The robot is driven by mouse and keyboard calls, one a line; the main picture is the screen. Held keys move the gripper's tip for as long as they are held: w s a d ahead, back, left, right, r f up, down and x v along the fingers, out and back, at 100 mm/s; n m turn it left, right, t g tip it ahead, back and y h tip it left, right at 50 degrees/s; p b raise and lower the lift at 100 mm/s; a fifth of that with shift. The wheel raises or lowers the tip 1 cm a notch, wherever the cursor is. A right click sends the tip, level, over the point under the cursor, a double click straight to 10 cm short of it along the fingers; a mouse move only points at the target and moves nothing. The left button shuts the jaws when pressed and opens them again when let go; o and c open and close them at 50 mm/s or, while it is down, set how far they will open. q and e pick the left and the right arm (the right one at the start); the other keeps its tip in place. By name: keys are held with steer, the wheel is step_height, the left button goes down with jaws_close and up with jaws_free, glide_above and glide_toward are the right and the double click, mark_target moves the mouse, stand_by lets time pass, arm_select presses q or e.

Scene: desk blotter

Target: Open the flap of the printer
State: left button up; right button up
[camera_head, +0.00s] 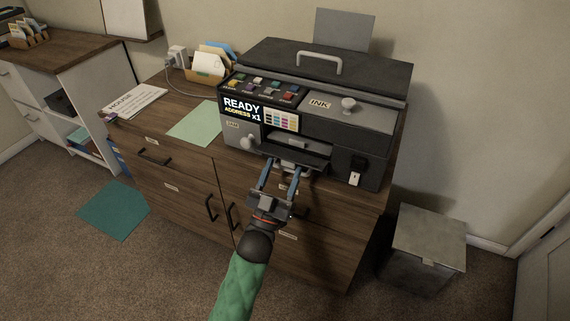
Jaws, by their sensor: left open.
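The printer (375,148) is a dark grey and black box on the wooden cabinet. Its top lid (270,58) carries a light handle (319,62) and lies shut. My left gripper (281,176) is open in front of the printer's lower front slot, below the flap. Its fingers point toward the slot; whether they touch anything there I cannot tell. My right gripper is not in view.
A green sheet (195,123) and a white HOUSE paper (134,101) lie on the cabinet top (165,107) left of the printer. A card holder (207,69) stands behind. A grey bin (427,248) stands on the floor at right.

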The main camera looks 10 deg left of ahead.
arm_select(q)
steer(key=shift+v, duration=2.45)
